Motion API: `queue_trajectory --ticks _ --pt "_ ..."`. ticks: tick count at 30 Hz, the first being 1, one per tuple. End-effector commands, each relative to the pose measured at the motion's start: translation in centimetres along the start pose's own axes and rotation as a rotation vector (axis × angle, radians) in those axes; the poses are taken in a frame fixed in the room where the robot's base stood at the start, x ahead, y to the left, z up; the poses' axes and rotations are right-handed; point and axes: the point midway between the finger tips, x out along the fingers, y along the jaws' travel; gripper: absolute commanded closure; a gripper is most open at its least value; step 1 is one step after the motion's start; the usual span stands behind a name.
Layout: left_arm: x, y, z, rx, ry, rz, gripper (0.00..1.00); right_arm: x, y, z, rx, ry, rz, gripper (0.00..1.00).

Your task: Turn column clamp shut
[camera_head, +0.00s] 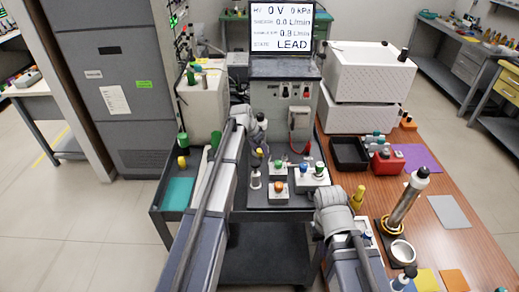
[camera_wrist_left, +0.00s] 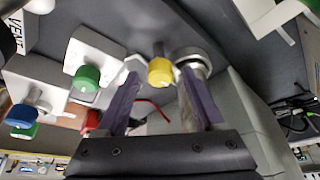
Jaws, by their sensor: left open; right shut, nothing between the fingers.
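A yellow knob (camera_wrist_left: 160,72), which looks like the column clamp's handle, sits beside a round metal-rimmed column (camera_wrist_left: 193,58) in the left wrist view. In the head view the yellow knob (camera_head: 259,152) shows above a pale post (camera_head: 255,179) on the cart. My left gripper (camera_wrist_left: 160,80) is open, its two fingers on either side of the yellow knob as seen from the wrist; contact cannot be told. In the head view its fingers are mostly hidden by my arm. My right arm is at lower right; its gripper's fingers are hidden behind its wrist.
White blocks with an orange knob (camera_head: 278,188), a blue knob (camera_head: 304,169) and a green knob (camera_head: 320,166) stand close to the right of the post. A control box with a screen (camera_head: 282,38) stands behind. A wooden table (camera_head: 451,242) with a tilted metal cylinder (camera_head: 406,203) is at right.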

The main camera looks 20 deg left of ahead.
Motion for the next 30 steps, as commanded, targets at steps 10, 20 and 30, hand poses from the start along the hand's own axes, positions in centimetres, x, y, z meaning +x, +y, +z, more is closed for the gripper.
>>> queue_trajectory --ticks 10,20,30 --pt "-1.1 0.0 -0.1 -0.001 0.001 0.0 0.31 -1.0 0.1 0.1 0.0 0.0 0.0 1.0" --pt "-5.3 0.0 -0.2 -0.001 0.0 0.0 0.31 -5.0 0.5 0.3 0.0 0.0 0.0 1.0" --pt "-7.9 0.0 0.0 0.0 0.0 0.0 0.31 -7.3 0.7 0.4 -0.001 0.0 0.0 1.0"
